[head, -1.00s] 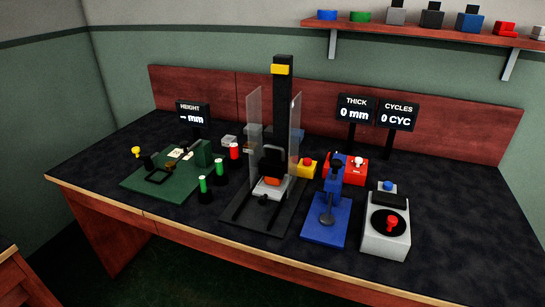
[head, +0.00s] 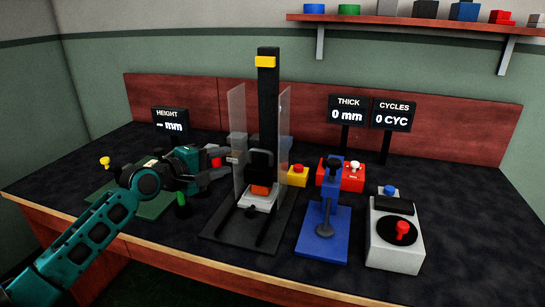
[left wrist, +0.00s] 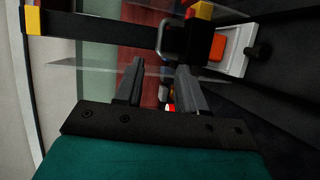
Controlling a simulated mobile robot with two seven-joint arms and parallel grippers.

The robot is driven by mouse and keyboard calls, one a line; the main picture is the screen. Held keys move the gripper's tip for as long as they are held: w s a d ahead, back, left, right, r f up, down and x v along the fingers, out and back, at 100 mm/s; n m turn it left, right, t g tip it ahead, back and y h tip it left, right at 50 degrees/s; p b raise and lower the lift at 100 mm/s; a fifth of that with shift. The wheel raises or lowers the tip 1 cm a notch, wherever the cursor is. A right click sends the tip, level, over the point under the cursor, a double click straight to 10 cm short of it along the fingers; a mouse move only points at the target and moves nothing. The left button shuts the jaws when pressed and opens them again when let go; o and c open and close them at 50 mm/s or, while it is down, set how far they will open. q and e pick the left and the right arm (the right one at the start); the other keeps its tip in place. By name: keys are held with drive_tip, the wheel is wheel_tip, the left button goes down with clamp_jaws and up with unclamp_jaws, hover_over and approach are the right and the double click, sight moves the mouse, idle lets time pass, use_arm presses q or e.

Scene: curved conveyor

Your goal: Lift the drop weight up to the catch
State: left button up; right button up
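The drop weight (head: 260,158) is a dark block with a loop handle, low on the black column (head: 267,110) of the drop tower, just above an orange piece (head: 261,189). The yellow catch (head: 265,62) is near the column's top. Clear panels stand on both sides of the weight. My left gripper (head: 225,163) is open beside the left panel, apart from the weight. In the left wrist view its fingers (left wrist: 160,85) are spread with nothing held; the weight's handle (left wrist: 166,38) and the catch (left wrist: 33,18) show beyond, turned sideways. My right gripper is out of view.
The left clear panel (head: 237,135) stands close to my left gripper. A blue press (head: 323,235), a grey box with a red knob (head: 394,252) and a yellow button box (head: 297,176) stand to the right. My left arm covers much of the green fixture (head: 150,208).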

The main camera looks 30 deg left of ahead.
sight(258, 152)
use_arm(q)
drive_tip(key=b+x, duration=0.2)
drive_tip(key=x, duration=1)
drive_tip(key=shift+w+d+f, duration=0.1)
drive_tip(key=shift+w, duration=0.15)
drive_tip(key=shift+c, duration=0.4)
clamp_jaws()
